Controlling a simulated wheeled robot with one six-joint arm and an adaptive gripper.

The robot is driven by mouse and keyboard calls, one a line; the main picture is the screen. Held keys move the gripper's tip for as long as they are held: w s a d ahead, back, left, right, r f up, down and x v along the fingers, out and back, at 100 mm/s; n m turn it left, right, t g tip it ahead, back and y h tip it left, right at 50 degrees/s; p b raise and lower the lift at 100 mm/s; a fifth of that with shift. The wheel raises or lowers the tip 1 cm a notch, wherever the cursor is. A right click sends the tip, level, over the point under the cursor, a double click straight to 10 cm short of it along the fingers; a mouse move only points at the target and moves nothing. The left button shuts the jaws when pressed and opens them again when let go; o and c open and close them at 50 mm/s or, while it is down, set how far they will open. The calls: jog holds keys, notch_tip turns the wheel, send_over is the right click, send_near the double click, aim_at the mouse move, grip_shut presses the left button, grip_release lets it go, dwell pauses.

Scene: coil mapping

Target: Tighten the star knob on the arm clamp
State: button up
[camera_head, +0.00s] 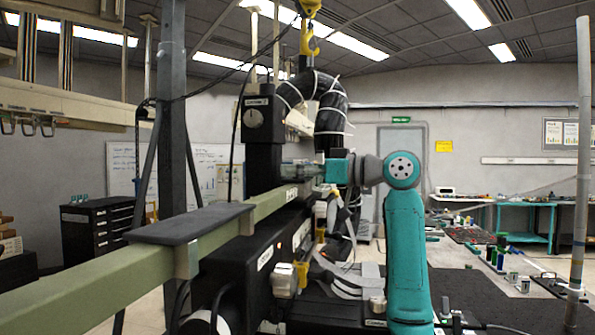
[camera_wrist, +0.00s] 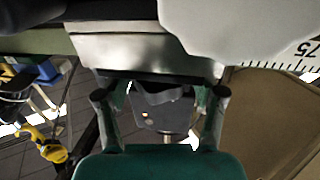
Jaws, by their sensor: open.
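My gripper (camera_wrist: 161,96) is open in the wrist view, with its two dark-green fingers apart on the left and right. A dark, lobed piece (camera_wrist: 163,112), which looks like the star knob, shows between the fingers. I cannot tell whether either finger touches it. A short stem shows below it. A grey metal block (camera_wrist: 150,52), possibly the arm clamp, lies just above, in front of the fingertips. The knob cannot be made out there.
A white dial plate (camera_wrist: 260,35) marked 75 is close at the upper right in the wrist view. The long green beam (camera_head: 90,280) crosses the head view. A black column (camera_head: 263,135), a thick black hose (camera_head: 331,105) and yellow-clipped cables (camera_head: 301,272) crowd the arm.

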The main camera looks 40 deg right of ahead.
jog(key=c, duration=1.2)
jog(key=shift+o, duration=0.2)
jog(key=shift+m+t+h, duration=0.3)
jog(key=shift+m+h, duration=0.1)
jog(key=shift+h, duration=0.2)
jog(key=m+t+h, duration=0.1)
jog(key=m+h, duration=0.1)
jog(key=h, duration=0.1)
jog(key=shift+a+m+h, duration=0.15)
jog(key=shift+m+h, duration=0.15)
jog(key=shift+h, duration=0.1)
jog(key=shift+m+h, duration=1.4)
jog(key=shift+h, duration=0.8)
jog(key=o, duration=1.2)
jog(key=shift+c, duration=0.2)
